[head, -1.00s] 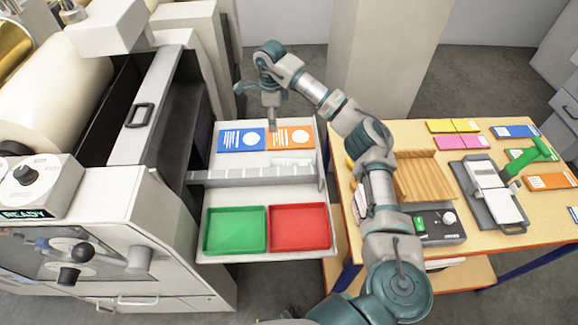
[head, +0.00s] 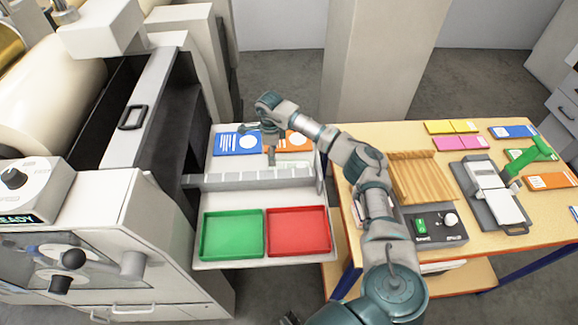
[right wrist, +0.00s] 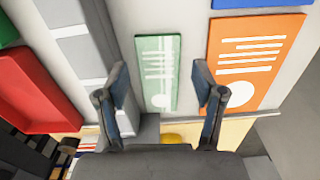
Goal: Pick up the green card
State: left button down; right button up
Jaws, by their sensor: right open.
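The green card (right wrist: 158,72) shows pale green with white lines in the right wrist view, lying on the light tray (head: 231,169) between the divider and the orange card. In the head view my right gripper (head: 271,158) hangs over the tray and partly hides that area. My right gripper, also in the right wrist view (right wrist: 160,85), is open, with one finger on each side of the green card in the picture. No card is held. The gap between fingertips and card is hard to judge. My left gripper is not in view.
Beside the green card lie an orange card (right wrist: 254,62) and a blue card (head: 237,143). A grey ridged divider (head: 245,180) separates them from the green bin (head: 232,234) and red bin (head: 298,231). A table (head: 350,216) with cards and tools stands right.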

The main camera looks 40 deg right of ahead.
aim_at(289, 167)
jog(key=f, duration=0.2)
jog(key=f+p, duration=0.1)
jog(key=f, duration=0.1)
jog(key=shift+a+f, duration=0.2)
jog(key=shift+f, duration=0.05)
jog(key=shift+d+f, duration=0.2)
jog(key=shift+f, duration=0.2)
jog(key=shift+a, duration=0.1)
jog(key=c, duration=0.6)
jog(key=shift+r, duration=0.1)
